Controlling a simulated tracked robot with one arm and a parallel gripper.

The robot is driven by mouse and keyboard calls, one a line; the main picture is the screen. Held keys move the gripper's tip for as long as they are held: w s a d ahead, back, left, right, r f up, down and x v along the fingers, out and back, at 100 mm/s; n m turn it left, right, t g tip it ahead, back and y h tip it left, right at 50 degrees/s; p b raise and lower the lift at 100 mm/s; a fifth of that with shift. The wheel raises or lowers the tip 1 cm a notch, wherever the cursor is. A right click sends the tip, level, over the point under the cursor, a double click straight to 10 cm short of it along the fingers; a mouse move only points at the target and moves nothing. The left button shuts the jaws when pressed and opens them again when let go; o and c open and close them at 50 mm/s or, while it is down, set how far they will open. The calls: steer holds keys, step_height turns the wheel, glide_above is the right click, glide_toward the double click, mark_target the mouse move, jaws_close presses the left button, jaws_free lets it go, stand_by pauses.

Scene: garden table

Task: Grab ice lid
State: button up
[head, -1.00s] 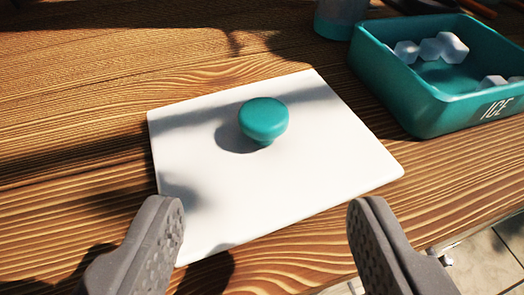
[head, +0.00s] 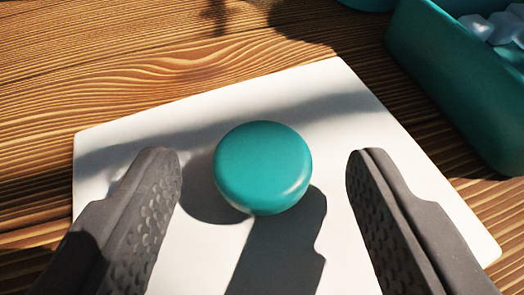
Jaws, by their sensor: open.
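The ice lid (head: 130,155) is a flat white square plate lying on the wooden table, with a round teal knob (head: 262,165) standing near its middle. My gripper (head: 264,158) is open and empty above the lid. In the picture its two grey fingers lie to the left and right of the knob, with a clear gap on each side. I cannot tell how far the fingertips are above the plate. The lower part of the knob is hidden under its wide top.
A teal ice box (head: 445,90) with ice cubes (head: 492,28) stands at the upper right, close to the lid and partly out of view. Part of another teal object (head: 368,4) shows at the top edge. The table (head: 120,60) at the upper left is clear.

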mark_target(263, 167)
steer(key=shift+x, duration=1.55)
steer(key=c, duration=1)
steer(key=shift+r, duration=0.15)
